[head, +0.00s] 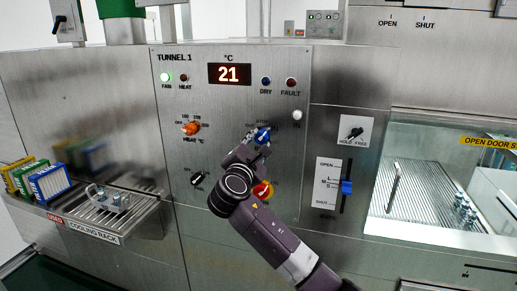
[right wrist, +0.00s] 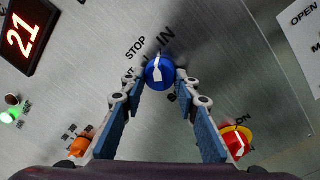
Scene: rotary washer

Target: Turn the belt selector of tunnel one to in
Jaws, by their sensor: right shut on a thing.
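The tunnel one panel (head: 235,110) carries a blue knob (head: 263,133), lettered STOP and IN beside it in the right wrist view. My right gripper (right wrist: 162,76) is shut on the blue knob (right wrist: 159,66), one finger on each side. The knob's white mark points up in that view, roughly between STOP and IN; I cannot tell exactly which it meets. Other lettering around the knob is partly hidden by the fingers. In the head view my right wrist and gripper cover the panel below the knob. My left gripper is not in view.
An orange heat knob (head: 191,129) is left of the blue knob. A slider with a blue handle (head: 347,187) is to the right. A cooling rack (head: 120,215) juts out left.

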